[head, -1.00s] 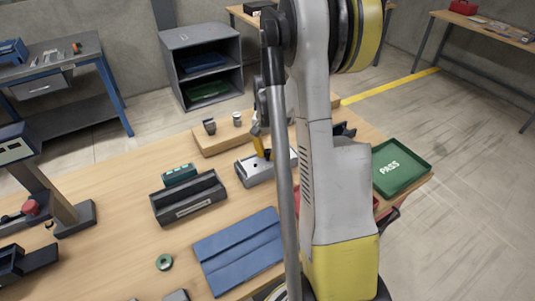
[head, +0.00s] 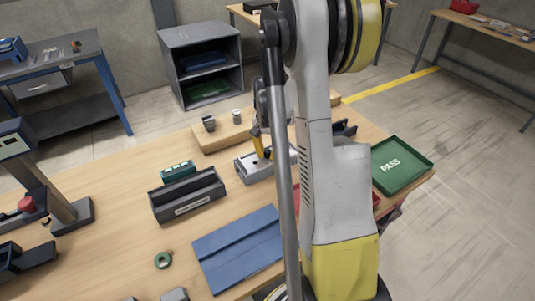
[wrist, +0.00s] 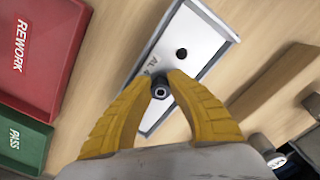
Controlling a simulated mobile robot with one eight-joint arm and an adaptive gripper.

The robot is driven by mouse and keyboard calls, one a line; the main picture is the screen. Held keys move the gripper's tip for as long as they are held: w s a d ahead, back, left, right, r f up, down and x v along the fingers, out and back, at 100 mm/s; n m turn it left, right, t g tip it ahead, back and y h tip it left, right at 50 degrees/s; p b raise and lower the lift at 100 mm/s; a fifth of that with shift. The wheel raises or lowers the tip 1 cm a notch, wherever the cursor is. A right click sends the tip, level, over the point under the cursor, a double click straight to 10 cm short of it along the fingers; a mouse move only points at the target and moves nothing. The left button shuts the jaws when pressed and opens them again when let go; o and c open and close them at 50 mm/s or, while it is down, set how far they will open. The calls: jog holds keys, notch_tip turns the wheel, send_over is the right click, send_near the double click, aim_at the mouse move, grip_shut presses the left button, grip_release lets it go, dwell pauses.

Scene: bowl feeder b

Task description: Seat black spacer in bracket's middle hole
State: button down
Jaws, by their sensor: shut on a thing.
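The bracket (head: 244,172) is a pale metal block with a flat top on the bench, partly hidden behind my arm in the head view. In the wrist view its bright plate (wrist: 205,28) runs diagonally, with one dark round hole (wrist: 181,53) open beyond my fingertips. My gripper (wrist: 161,86) has yellow fingers shut on the black spacer (wrist: 161,91), a small dark ring with a grey centre. The spacer is over the bracket's plate, nearer than the visible hole. Whether it is above or inside a hole I cannot tell. My gripper (head: 260,155) also shows over the bracket in the head view.
A green PASS tray (head: 426,160) stands at the bench's right edge; the red REWORK tray (wrist: 65,15) is beside it. A wooden board (head: 215,143) with small parts lies behind the bracket. A dark grey bin (head: 188,205) and a blue mat (head: 235,250) are nearer.

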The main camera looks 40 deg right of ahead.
jog(key=c, duration=1.3)
grip_release()
notch_tip(320, 180, up, 12)
